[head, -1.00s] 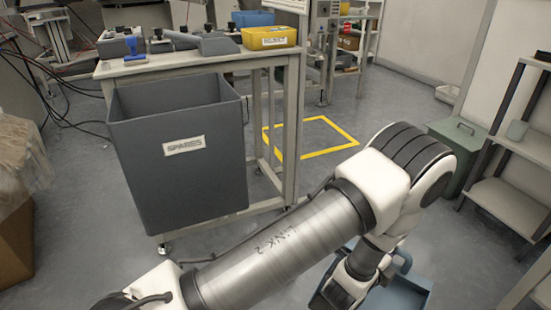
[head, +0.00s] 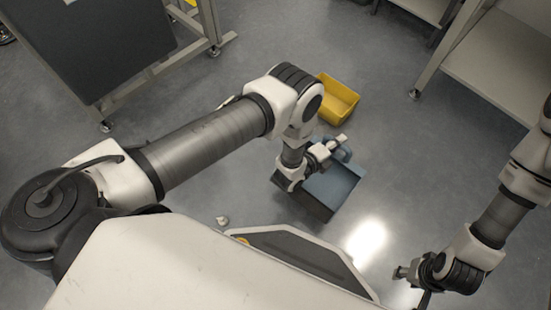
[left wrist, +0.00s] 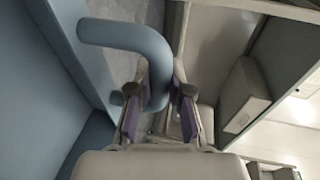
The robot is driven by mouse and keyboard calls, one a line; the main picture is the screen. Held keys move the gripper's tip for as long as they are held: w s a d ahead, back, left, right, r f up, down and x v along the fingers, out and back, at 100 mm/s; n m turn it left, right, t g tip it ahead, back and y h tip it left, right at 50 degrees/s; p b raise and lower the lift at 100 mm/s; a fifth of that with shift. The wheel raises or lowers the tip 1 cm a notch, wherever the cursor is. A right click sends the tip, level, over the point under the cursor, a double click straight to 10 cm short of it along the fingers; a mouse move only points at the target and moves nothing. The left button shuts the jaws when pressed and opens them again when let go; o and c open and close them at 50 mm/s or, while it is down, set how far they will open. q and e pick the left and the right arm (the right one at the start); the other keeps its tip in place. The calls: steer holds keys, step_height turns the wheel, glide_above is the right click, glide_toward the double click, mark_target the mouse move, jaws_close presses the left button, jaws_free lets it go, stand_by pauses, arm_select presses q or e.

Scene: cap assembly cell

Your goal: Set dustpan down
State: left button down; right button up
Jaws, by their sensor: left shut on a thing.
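The blue dustpan (head: 338,186) is in the middle of the head view, with its open pan facing up. My left gripper (head: 337,145) is at the dustpan's handle. In the left wrist view the curved blue handle (left wrist: 130,36) passes between the two fingers of my left gripper (left wrist: 160,88), which is shut on it. The pan's blue wall (left wrist: 30,90) fills the left of that view. I cannot tell whether the pan touches the floor. My right gripper (head: 402,272) is at the lower right, empty-looking and apart from the dustpan; its fingers are too small to read.
A yellow bin (head: 338,99) stands on the floor just beyond the dustpan. A small pale object (head: 222,220) lies on the floor left of the dustpan. Floor right of the dustpan is clear.

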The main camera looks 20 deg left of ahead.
mark_target(345, 159)
arm_select(q)
steer(key=shift+m+h, duration=0.4)
steer(key=shift+h, duration=0.1)
steer(key=s+d+f, duration=0.1)
steer(key=d+f, duration=0.1)
steer(key=s+d+f, duration=0.1)
steer(key=f, duration=0.1)
steer(key=shift+s+d, duration=0.15)
steer(key=shift+s, duration=0.2)
steer(key=a+b, duration=0.1)
steer(key=a, duration=0.4)
steer(key=a+f+b, duration=0.1)
steer(key=a+b, duration=0.1)
steer(key=a, duration=0.3)
steer(key=s+a+b, duration=0.1)
steer(key=a+b, duration=0.1)
steer(key=a, duration=0.3)
steer(key=shift+a+f, duration=0.25)
steer(key=shift+f, duration=0.05)
steer(key=shift+a+f, duration=0.15)
steer(key=shift+f, duration=0.15)
step_height(345, 159, down, 3)
steer(key=b, duration=0.3)
steer(key=shift+r, duration=0.15)
steer(key=c, duration=1.1)
jaws_free()
steer(key=shift+f, duration=0.2)
steer(key=shift+r, duration=0.1)
